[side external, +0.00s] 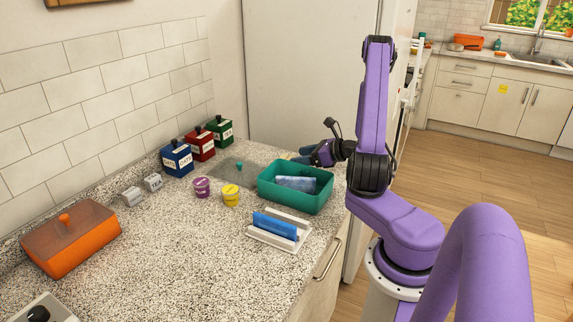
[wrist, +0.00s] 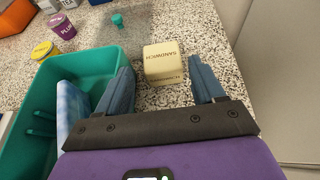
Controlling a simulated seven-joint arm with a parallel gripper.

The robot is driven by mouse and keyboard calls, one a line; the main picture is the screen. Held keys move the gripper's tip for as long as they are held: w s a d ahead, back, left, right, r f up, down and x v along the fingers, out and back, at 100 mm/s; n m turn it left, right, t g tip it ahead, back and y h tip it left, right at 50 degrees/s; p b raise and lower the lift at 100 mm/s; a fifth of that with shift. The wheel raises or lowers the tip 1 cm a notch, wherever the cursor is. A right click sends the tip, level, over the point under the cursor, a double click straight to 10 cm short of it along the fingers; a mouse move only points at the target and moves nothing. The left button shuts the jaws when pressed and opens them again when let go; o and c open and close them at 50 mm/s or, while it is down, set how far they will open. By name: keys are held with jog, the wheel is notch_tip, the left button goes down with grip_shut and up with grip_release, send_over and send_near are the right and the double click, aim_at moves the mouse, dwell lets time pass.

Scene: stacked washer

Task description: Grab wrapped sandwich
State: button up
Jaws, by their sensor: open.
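The wrapped sandwich (wrist: 164,63) is a cream-coloured block with "SANDWICH" printed on it. In the wrist view it sits on the speckled counter, ahead of and between my fingers. My gripper (wrist: 160,82) is open, with its blue fingers spread to either side and nothing held. In the side external view my gripper (side external: 298,157) is low over the counter behind the teal bin, and I cannot make out the sandwich there.
The teal bin (side external: 283,203) stands close beside my left finger, holding a light-blue item (wrist: 72,108). A purple cup (side external: 202,187), a yellow cup (side external: 231,195) and a white holder (side external: 262,240) with a blue item are nearby. A tall pale panel (wrist: 289,80) rises on the right.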

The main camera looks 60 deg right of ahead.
jog(key=x, duration=0.5)
jog(key=shift+s+f, duration=0.1)
jog(key=shift+f, duration=0.05)
jog(key=shift+d, duration=0.1)
jog(key=c, duration=0.8)
jog(key=shift+o, duration=0.2)
